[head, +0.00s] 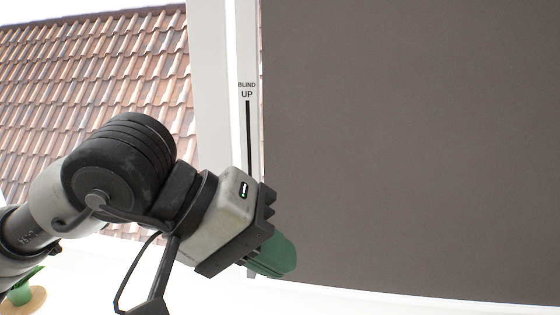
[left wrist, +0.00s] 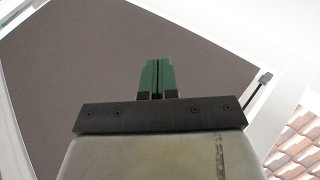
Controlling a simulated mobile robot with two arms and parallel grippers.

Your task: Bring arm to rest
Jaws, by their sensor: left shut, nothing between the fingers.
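My left gripper (head: 275,257) reaches in from the left in the head view, in front of the lower left part of a dark blind (head: 410,140). Its green fingers are together with nothing between them; they also show closed in the left wrist view (left wrist: 158,78). The blind is a large brown-grey panel filling the right of the head view and the left wrist view (left wrist: 130,45). I cannot tell whether the fingertips touch it. My right gripper is not in view.
A white frame strip (head: 246,60) marked "BLIND UP" has a dark vertical slot (head: 249,135), its lower part hidden by my arm. A tiled roof (head: 95,70) shows outside at left. A green potted plant (head: 20,292) stands at the lower left. A dark knob (left wrist: 265,77) shows in the wrist view.

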